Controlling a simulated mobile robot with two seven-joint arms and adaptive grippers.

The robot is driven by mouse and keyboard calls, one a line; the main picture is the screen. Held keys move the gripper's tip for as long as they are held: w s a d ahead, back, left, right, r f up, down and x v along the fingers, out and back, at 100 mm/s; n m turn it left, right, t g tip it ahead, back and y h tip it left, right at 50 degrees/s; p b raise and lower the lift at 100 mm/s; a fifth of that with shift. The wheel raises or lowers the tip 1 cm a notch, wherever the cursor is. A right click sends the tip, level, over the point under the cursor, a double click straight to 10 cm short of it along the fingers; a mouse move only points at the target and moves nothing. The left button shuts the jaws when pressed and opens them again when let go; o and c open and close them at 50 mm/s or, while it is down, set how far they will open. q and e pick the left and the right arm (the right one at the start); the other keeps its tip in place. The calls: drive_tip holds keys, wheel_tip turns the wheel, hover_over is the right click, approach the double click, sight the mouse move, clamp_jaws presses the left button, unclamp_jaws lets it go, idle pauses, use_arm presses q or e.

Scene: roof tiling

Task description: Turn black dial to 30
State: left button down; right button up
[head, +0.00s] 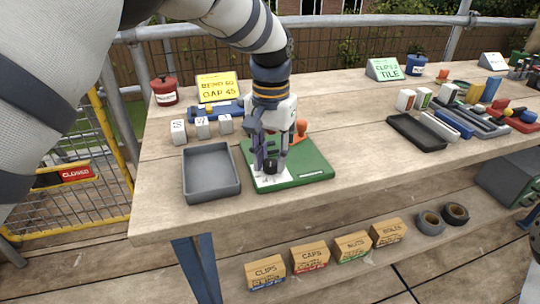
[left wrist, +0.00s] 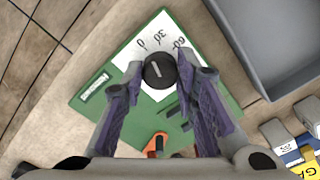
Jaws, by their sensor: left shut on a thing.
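The black dial (left wrist: 159,70) sits on a white scale plate (left wrist: 150,35) marked 0, 30 and 60, on a green board (left wrist: 85,88). A short pale line shows on the dial's top; it slants, and I cannot tell exactly which number it indicates. My left gripper (left wrist: 161,82) points down over the board, shut on the dial with a finger on either side. In the head view the left gripper (head: 270,163) partly hides the dial and the scale. My right gripper is not in view.
A grey tray (head: 211,189) stands just left of the board. An orange part (head: 300,128) stands at the board's back edge. White lettered blocks (head: 203,128), a yellow sign (head: 217,86) and a red pot (head: 165,91) are behind. A black tray (head: 416,133) is to the right.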

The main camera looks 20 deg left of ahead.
sight(271, 162)
use_arm(q)
drive_tip(key=shift+m, duration=2)
drive_tip(key=c, duration=1.2)
unclamp_jaws()
drive_tip(key=shift+c, duration=0.2)
drive_tip(key=shift+r, duration=0.1)
wheel_tip(271, 162, up, 12)
